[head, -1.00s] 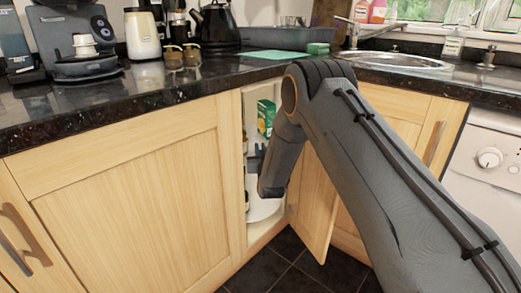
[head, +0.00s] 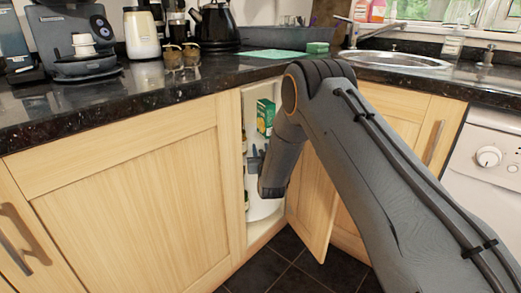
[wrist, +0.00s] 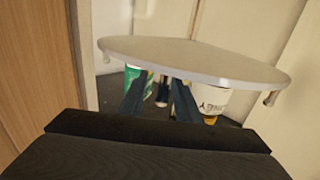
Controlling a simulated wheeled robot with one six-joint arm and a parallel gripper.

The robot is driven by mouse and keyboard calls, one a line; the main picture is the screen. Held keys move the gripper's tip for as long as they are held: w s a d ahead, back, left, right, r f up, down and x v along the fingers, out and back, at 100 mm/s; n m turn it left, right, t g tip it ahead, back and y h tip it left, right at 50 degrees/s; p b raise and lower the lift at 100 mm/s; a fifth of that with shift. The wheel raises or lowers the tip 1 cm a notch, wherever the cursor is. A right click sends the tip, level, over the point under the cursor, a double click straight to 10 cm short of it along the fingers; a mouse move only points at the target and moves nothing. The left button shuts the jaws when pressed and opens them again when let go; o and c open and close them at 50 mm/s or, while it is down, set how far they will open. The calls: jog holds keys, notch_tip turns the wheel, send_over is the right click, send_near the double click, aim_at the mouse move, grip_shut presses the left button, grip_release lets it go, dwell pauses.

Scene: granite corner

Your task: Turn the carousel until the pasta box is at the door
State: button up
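The carousel stands inside the open corner cabinet, with a white lower shelf (head: 262,211) in the head view and a round white shelf (wrist: 195,58) across the wrist view. A green box (head: 265,117) with a picture on it stands on the upper level; I cannot read whether it is the pasta box. My gripper (head: 254,160) reaches into the cabinet below that box. In the wrist view my gripper's fingers (wrist: 158,84) are apart, under the shelf edge, with a dark item seen between them. Whether they touch anything is unclear.
A green item (wrist: 132,75) and a white tub (wrist: 211,98) show beyond the fingers. The open cabinet door (head: 314,205) stands just right of my gripper. The granite worktop (head: 150,92) runs above, with a kettle (head: 214,25) and coffee machine (head: 80,45).

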jog(key=shift+a+r, duration=0.1)
jog(key=shift+a, duration=0.05)
jog(key=shift+s, duration=0.2)
jog(key=p+v, duration=0.2)
jog(key=v, duration=0.5)
jog(key=shift+s, duration=0.25)
